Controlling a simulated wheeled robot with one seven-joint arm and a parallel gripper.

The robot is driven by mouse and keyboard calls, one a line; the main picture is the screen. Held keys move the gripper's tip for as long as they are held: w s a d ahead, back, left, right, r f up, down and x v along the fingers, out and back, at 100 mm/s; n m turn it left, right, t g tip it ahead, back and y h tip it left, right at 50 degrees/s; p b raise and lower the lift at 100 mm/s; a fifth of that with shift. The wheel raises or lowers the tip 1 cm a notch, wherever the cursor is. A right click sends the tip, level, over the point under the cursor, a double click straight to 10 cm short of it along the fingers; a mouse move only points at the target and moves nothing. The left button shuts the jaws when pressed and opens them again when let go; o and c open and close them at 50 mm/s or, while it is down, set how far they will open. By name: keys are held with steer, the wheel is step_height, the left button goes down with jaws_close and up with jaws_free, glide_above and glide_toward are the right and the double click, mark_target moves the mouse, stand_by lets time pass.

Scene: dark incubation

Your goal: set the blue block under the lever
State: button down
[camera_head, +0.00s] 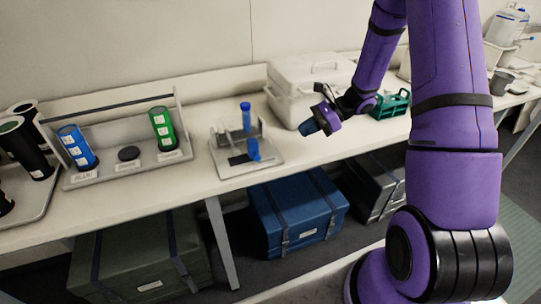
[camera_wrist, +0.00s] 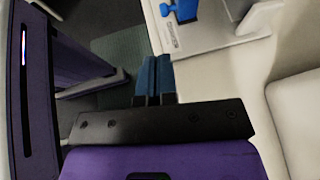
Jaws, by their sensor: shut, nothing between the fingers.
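A small light tray (camera_head: 262,168) on the bench bears a clear stand, a dark flat pad (camera_head: 238,160) and a blue piece (camera_head: 253,149) that looks like the block. I cannot tell which part of the stand is the lever. The wrist view shows the tray (camera_wrist: 205,38) and a blue piece (camera_wrist: 186,10) beyond the fingertips.
A rack (camera_head: 110,172) at left holds a blue and a green cylinder. Dark cylinders (camera_head: 25,142) stand further left. A white lidded box (camera_head: 290,85) and a green rack (camera_head: 390,105) stand behind and beside my gripper. Cases (camera_head: 298,208) lie under the bench.

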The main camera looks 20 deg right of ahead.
mark_target(254, 151)
steer(key=shift+s+d+f+m, duration=0.1)
steer(key=shift+d+f+m, duration=0.3)
steer(key=shift+f, duration=0.25)
steer(key=shift+a, duration=0.15)
steer(key=x, duration=1.3)
steer(key=shift+w+a, duration=0.25)
steer(key=shift+a, duration=0.15)
steer(key=a, duration=0.7)
steer(key=shift+a, duration=0.1)
